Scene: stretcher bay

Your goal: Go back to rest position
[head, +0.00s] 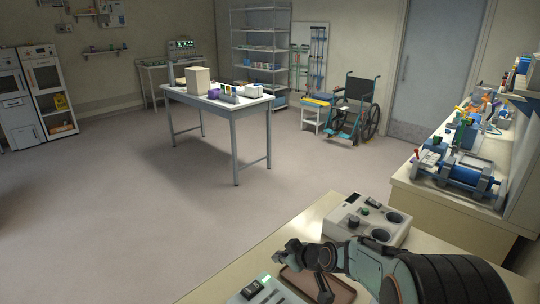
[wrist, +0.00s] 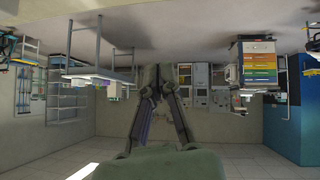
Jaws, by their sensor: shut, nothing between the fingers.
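My gripper (head: 283,253) reaches out over the near bench (head: 240,272) at the bottom of the head view, with my arm coming in from the lower right. Its fingers are shut and hold nothing. In the wrist view my gripper (wrist: 157,82) points away across the room, which appears upside down, and its two fingers meet at the tips. No object is at the fingertips in either view.
On the near bench are a brown tray (head: 338,293) partly under my arm, a pale device with dark round wells (head: 347,222) behind it, and a device with a green light (head: 252,290). A side counter (head: 407,188) with equipment stands right. Open floor (head: 120,225) lies beyond.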

